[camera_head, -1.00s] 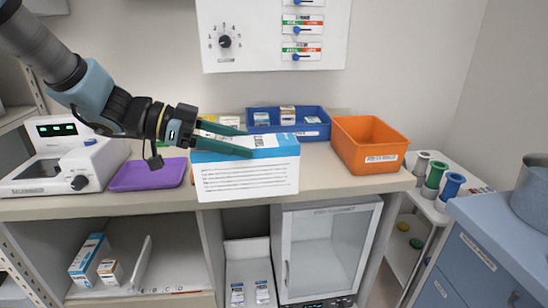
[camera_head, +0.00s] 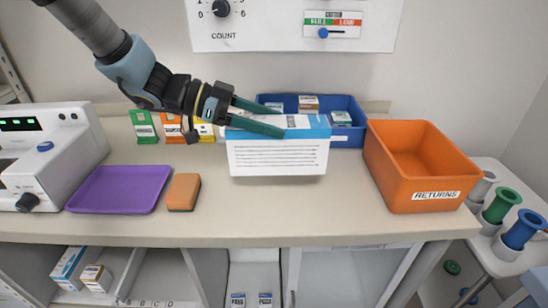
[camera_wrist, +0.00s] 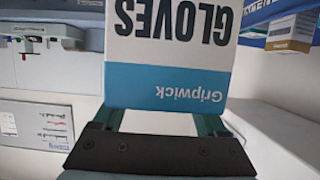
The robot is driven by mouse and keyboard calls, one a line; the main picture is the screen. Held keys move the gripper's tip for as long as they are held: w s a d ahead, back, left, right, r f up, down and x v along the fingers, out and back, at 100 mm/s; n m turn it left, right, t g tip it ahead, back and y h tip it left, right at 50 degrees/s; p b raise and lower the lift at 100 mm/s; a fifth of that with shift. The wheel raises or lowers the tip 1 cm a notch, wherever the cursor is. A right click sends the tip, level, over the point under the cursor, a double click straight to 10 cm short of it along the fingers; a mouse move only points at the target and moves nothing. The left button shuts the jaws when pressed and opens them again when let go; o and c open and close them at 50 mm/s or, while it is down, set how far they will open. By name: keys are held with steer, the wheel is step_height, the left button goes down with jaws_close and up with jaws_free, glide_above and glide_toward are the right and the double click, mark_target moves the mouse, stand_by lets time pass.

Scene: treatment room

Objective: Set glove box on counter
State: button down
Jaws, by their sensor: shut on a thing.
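The glove box (camera_head: 278,158) is white with a blue top. My gripper (camera_head: 285,122) is shut on its upper part, one finger on each side, coming from the left. The box is upright over the middle of the beige counter (camera_head: 330,215). I cannot tell whether its underside touches the counter. In the wrist view the glove box (camera_wrist: 172,85) fills the upper middle, its lettering upside down, between the two fingers (camera_wrist: 158,120).
A blue bin (camera_head: 348,136) stands behind the box and an orange returns bin (camera_head: 412,170) to its right. An orange sponge (camera_head: 184,192), a purple tray (camera_head: 118,190) and a white device (camera_head: 45,160) are at left. Counter in front of the box is clear.

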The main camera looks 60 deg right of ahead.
mark_target(268, 149)
steer(key=shift+f+p, duration=0.4)
steer(key=shift+f, duration=2.95)
steer(key=shift+f, duration=0.1)
jaws_free()
steer(key=shift+w+a, duration=0.1)
steer(key=b+v, duration=0.2)
steer(key=v, duration=0.9)
steer(key=shift+w+a+r+b, duration=0.2)
steer(key=shift+w+r+b, duration=0.1)
steer(key=shift+b, duration=0.1)
steer(key=shift+s, duration=0.1)
